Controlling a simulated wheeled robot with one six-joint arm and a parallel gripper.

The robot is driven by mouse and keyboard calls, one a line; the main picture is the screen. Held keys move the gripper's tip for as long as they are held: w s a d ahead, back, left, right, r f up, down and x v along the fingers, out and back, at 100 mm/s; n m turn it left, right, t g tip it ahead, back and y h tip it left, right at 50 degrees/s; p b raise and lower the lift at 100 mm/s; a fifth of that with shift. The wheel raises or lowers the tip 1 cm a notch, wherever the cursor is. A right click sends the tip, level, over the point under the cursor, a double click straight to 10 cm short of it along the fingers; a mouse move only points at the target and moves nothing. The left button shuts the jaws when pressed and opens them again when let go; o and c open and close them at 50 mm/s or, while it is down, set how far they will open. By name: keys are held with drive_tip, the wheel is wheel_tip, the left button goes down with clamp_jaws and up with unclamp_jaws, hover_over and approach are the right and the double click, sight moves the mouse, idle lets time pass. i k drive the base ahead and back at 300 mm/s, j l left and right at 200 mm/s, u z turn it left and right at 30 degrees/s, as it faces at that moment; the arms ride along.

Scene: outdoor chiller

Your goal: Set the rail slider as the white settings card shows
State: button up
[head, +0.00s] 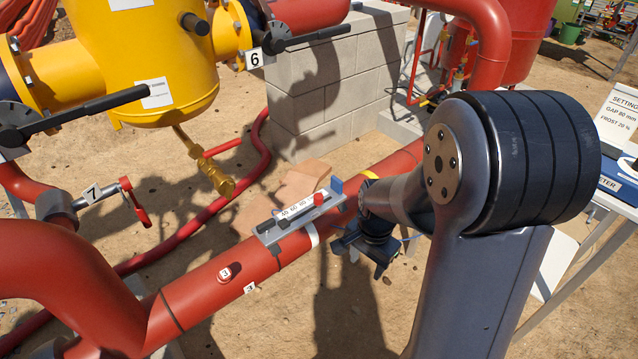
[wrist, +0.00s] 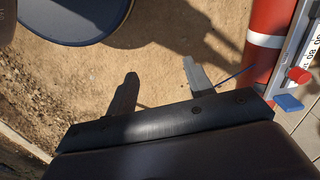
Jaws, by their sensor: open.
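The white settings card (head: 618,118) at the right edge of the head view reads "GAP 80 mm" and "FROST 20 %". The grey rail (head: 272,236) lies along the top of the red pipe, with a white number scale. The small red slider knob (head: 318,199) sits near the rail's right end, close to a blue block (head: 336,185). In the wrist view the knob (wrist: 299,75) and blue block (wrist: 288,102) show at the right edge. My gripper (head: 366,250) is open and empty, right of the rail; its fingers (wrist: 160,84) are apart over bare ground.
A yellow vessel (head: 165,60) with black-handled valves stands behind left. A concrete block wall (head: 325,105) stands behind. A table with a blue case (head: 618,186) is at right.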

sight(318, 197)
drive_tip(key=i+j, duration=0.25)
drive_tip(key=i, duration=0.25)
drive_tip(key=i+j, duration=0.25)
drive_tip(key=i, duration=0.25)
